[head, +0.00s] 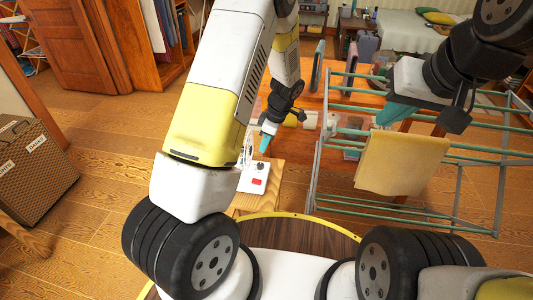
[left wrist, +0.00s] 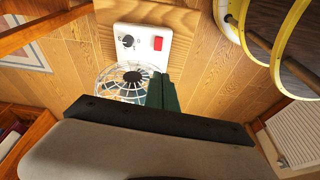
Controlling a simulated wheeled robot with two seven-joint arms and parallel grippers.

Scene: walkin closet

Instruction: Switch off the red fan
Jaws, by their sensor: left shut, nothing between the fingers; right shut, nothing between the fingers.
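A small fan has a white base (head: 254,178) on a wooden surface in the middle of the head view. The left wrist view shows its base (left wrist: 182,40) with a black knob (left wrist: 127,41) and a red switch (left wrist: 158,43), and its round wire cage (left wrist: 118,78) with a dark hub. My left gripper (head: 264,144) is shut and empty, above and just beyond the base in the head view. Its dark green fingers (left wrist: 162,90) overlap the cage's edge in the wrist view; contact cannot be told. My right gripper (head: 393,116) is shut and empty, beside the drying rack.
A metal drying rack (head: 313,180) with a yellow cloth (head: 403,163) stands at the right, below my right gripper. A wooden table (head: 320,100) with several items lies behind. A brown box (head: 32,170) is at the left. The floor between box and fan is open.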

